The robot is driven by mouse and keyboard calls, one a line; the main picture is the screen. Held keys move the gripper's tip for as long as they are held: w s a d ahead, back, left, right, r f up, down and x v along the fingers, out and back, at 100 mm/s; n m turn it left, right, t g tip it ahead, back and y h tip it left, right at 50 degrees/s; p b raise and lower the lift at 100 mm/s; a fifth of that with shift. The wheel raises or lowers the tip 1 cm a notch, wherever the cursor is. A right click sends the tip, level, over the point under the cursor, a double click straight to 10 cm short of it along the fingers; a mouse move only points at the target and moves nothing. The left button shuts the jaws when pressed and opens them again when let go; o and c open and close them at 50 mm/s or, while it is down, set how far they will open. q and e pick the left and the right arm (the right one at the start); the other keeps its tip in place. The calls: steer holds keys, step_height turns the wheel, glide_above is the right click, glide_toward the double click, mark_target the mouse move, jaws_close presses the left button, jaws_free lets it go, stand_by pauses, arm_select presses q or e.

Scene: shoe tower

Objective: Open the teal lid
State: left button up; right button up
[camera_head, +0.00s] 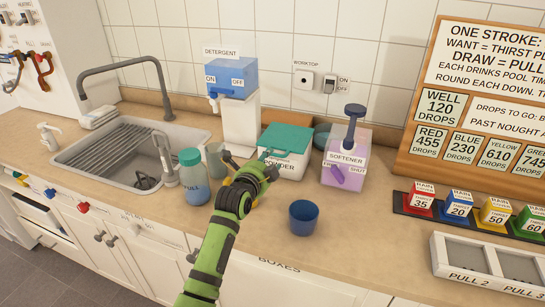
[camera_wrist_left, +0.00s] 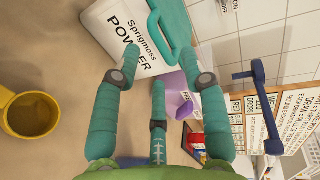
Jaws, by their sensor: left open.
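The teal lid (camera_head: 287,138) lies shut on a white powder box (camera_head: 290,166) at the back of the worktop. In the left wrist view the lid (camera_wrist_left: 174,12) has a raised teal handle loop at its edge, and the box front (camera_wrist_left: 112,28) reads "Sprigmoss POWDER". My left gripper (camera_head: 247,160) is in front of the box's left side and hides part of its front. Its fingers (camera_wrist_left: 168,68) are spread and hold nothing. The fingertips point at the box front and lid edge; I cannot tell if they touch. My right gripper is not in view.
A lilac softener dispenser (camera_head: 345,165) stands right of the box, a detergent dispenser (camera_head: 240,120) to its left. A blue-green bottle (camera_head: 196,180) is left of my gripper; a blue cup (camera_head: 303,217) is in front. A yellow cup (camera_wrist_left: 32,114) shows in the wrist view.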

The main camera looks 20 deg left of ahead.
arm_select(q)
steer(key=x, duration=0.3)
steer(key=shift+w+d+f, duration=0.1)
steer(key=shift+w+f, duration=0.1)
steer(key=shift+w, duration=0.2)
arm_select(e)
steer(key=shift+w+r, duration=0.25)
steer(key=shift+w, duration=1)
arm_select(q)
jaws_close()
steer(key=shift+r, duration=0.1)
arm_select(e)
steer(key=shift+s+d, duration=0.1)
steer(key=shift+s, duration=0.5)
